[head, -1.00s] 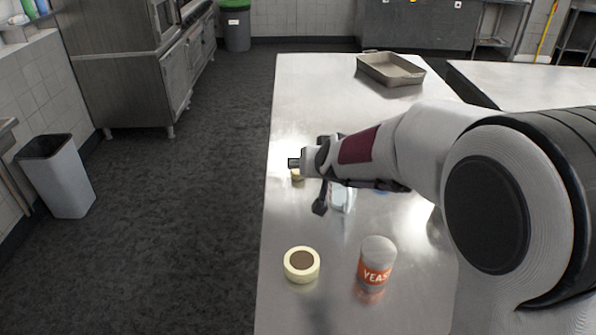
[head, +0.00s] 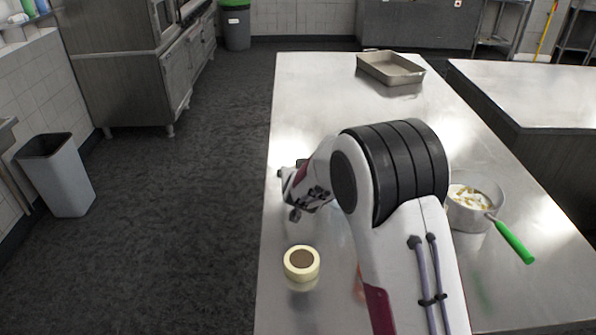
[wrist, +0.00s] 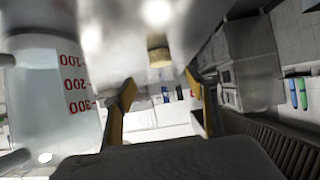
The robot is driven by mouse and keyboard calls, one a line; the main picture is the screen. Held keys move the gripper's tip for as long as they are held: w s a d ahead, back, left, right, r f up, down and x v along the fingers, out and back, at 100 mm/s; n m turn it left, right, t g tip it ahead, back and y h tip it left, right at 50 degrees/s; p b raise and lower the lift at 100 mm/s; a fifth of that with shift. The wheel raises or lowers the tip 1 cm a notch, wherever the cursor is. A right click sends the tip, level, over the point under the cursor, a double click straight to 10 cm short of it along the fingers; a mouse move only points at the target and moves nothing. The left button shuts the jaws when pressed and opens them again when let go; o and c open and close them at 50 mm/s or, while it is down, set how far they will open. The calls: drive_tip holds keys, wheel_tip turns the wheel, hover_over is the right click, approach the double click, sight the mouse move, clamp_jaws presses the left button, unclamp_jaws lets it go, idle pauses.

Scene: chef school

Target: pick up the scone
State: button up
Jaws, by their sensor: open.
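The piece looks beyond the fingertips and not touched.
A clear measuring beaker (wrist: 45,90) with red marks stands close beside my gripper. A cream roll with a brown centre (head: 301,263) lies nearer on the table. A pot (head: 475,212) with a green-handled tool (head: 512,240) is at right. A baking tray (head: 390,68) lies far back.

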drive_tip(key=shift+w+f, duration=0.15)
drive_tip(key=shift+f, duration=0.1)
drive_tip(key=shift+w+f, duration=0.1)
drive_tip(key=shift+x, duration=1.05)
drive_tip(key=shift+w, duration=0.15)
drive_tip(key=shift+f, duration=0.1)
drive_tip(key=shift+x, duration=2.55)
drive_tip(key=shift+a, duration=0.2)
drive_tip(key=c, duration=1.2)
